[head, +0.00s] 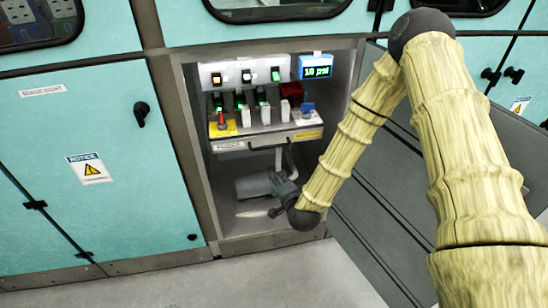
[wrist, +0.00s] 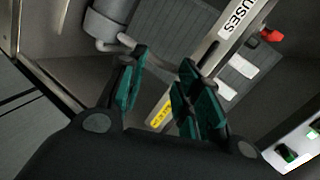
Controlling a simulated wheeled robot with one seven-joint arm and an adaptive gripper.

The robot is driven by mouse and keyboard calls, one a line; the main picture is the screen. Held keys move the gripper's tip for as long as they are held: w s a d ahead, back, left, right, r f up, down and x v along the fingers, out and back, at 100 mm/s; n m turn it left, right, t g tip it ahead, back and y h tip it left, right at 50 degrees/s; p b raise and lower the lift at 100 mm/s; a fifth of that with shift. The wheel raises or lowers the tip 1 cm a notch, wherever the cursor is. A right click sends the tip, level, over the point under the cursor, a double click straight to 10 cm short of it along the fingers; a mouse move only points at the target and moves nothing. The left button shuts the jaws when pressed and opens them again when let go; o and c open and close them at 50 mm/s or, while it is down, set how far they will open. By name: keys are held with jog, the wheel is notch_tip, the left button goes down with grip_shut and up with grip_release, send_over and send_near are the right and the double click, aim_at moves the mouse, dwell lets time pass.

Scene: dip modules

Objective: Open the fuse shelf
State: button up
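The fuse shelf (head: 268,140) is a grey shelf in the open cabinet bay, with a white label at its left and a yellow one at its right. Its front edge with the "FUSES" label (wrist: 238,18) runs diagonally through the wrist view. My gripper (head: 279,177) is below the shelf's front, toward its right side. In the wrist view, the teal fingers (wrist: 163,64) are spread with a visible gap and hold nothing. The right finger covers part of the shelf's edge. I cannot tell whether it touches the shelf.
A grey cylinder (head: 253,187) with a pipe lies under the shelf; it also shows in the wrist view (wrist: 108,20). Switches and a blue "10 psi" display (head: 316,67) are above. A grey door (head: 390,195) stands right of the bay. Open floor (head: 250,280) lies in front.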

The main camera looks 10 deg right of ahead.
aim_at(274, 146)
jog(key=w+r+m, duration=0.1)
jog(key=w, duration=0.4)
jog(key=w+d+m+t+b, duration=0.1)
jog(key=w, duration=0.5)
jog(key=w+r+m+t+h, duration=0.1)
jog(key=w, duration=0.4)
jog(key=shift+w+d+r, duration=0.15)
jog(key=shift+d+r, duration=0.1)
jog(key=shift+r, duration=0.1)
grip_shut()
